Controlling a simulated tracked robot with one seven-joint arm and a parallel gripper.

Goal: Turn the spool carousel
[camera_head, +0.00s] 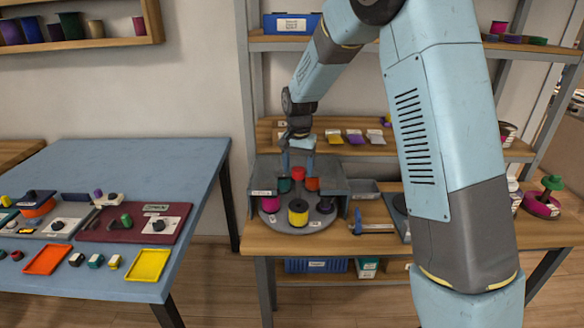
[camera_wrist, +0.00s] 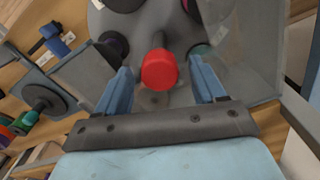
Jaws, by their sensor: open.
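The spool carousel (camera_head: 312,225) is a round grey turntable on the wooden bench, partly under a grey housing (camera_head: 333,178). Its spools include a yellow one (camera_head: 298,213), a magenta one (camera_head: 270,204), a dark one (camera_head: 325,204), a teal one (camera_head: 284,185) and an orange-red one (camera_head: 312,184). A red knob (camera_wrist: 160,70) stands at the middle of the disc; it also shows in the head view (camera_head: 298,173). My gripper (camera_head: 298,168) points down over the carousel. In the wrist view its blue fingers are spread on either side of the knob, with gaps visible.
The grey housing walls stand close around my gripper. A blue-handled tool (camera_head: 372,228) and a grey tray (camera_head: 364,188) lie to the right. Shelves with spools rise behind. A blue table (camera_head: 140,170) with trays and small parts stands at left, its back half clear.

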